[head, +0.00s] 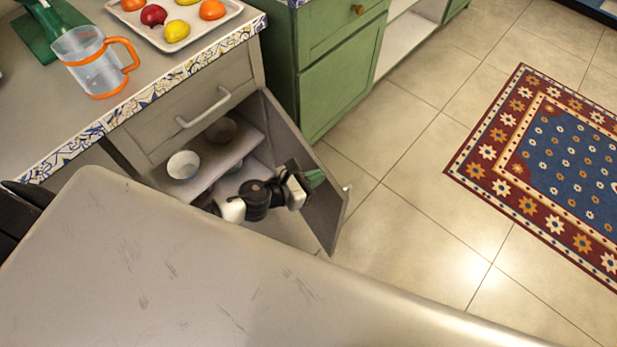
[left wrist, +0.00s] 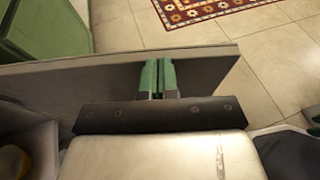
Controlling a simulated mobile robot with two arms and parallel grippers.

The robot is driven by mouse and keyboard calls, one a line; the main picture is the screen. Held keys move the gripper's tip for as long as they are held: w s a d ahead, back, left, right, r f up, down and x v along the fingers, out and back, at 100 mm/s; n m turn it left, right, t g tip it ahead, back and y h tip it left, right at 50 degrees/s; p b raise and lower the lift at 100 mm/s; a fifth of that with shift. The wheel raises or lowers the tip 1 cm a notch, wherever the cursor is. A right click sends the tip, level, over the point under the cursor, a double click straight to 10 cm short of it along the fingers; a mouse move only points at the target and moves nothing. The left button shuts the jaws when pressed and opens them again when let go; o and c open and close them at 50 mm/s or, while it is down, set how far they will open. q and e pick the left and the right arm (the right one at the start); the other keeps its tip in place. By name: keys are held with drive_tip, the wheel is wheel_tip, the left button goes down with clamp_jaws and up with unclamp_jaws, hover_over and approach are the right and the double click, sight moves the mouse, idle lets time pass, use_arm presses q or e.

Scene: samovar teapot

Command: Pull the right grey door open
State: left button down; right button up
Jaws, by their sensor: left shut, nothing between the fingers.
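The right grey door (head: 325,211) stands open, swung out to the right of the grey cabinet. Its inner face is toward my left arm, and a bit of its handle (head: 347,187) shows past its outer edge. My left gripper (head: 316,178), with green fingertips, is shut and empty on the inner side of the door. In the left wrist view the shut fingers (left wrist: 157,77) point at the door's inner face (left wrist: 212,72). They are touching it or very close; I cannot tell which.
A closed drawer (head: 190,108) is above. The countertop holds a jug (head: 95,65) and fruit tray (head: 208,26). A green cabinet (head: 338,88) stands behind the door.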

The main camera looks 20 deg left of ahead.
use_arm(q)
drive_tip(key=w+d+n+t+y+p, duration=0.2)
drive_tip(key=w+d+n+y, duration=0.2)
drive_tip(key=w+d, duration=0.3)
drive_tip(key=w, duration=0.3)
drive_tip(key=shift+y, duration=0.3)
use_arm(e)
drive_tip(key=s, duration=0.2)
drive_tip(key=s+d, duration=0.1)
drive_tip(key=s, duration=0.2)
drive_tip(key=shift+s+f, duration=0.2)
drive_tip(key=shift+s, duration=0.15)
use_arm(q)
drive_tip(key=shift+s+a, duration=0.1)
drive_tip(key=shift+a, duration=0.05)
use_arm(e)
drive_tip(key=shift+s+d, duration=0.1)
